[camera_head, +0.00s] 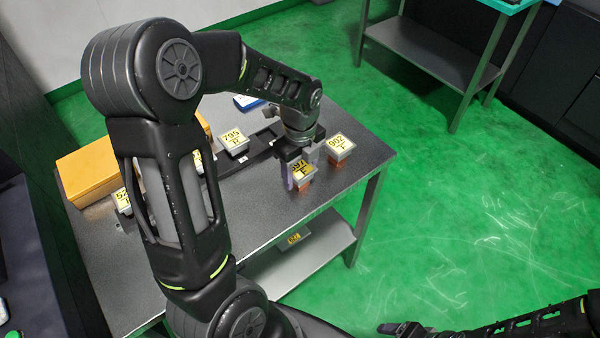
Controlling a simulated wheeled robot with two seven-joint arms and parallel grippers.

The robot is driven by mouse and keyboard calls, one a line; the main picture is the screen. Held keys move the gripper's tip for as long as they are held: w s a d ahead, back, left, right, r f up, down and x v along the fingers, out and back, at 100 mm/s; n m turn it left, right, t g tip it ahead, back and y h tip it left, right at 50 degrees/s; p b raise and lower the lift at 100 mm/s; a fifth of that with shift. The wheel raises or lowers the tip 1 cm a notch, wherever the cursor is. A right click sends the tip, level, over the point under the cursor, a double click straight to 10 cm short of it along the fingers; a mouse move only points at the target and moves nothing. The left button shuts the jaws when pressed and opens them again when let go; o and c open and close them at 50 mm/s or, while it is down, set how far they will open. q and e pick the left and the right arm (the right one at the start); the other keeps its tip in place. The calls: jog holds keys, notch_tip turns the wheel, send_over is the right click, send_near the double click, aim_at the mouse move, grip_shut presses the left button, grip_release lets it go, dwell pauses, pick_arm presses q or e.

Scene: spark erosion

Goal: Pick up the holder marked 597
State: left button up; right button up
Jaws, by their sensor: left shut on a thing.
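My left gripper (302,158) points down at the right part of the grey table and is shut on a holder (303,173). That holder has a yellow label and an orange-brown lower part. The gripper hides part of its label, so I cannot read its number in full. Another yellow-labelled holder (234,141) stands on a dark strip behind and left; its label seems to read 795. A further holder (340,146) stands just right of my gripper, its number hard to read. No label reads clearly as 597. My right gripper (398,328) shows only partly at the bottom edge.
The grey table (262,207) also carries a yellow box (88,173), a blue-edged item (248,102) and a partly hidden holder (122,201) at left. A yellow label (294,238) shows on the lower shelf. Green floor (450,220) lies open to the right.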

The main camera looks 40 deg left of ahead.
aim_at(300, 167)
pick_arm(q)
grip_shut()
dwell(0.4)
notch_tip(300, 167, up, 10)
jog(key=shift+r, duration=0.1)
dwell(0.4)
dwell(0.5)
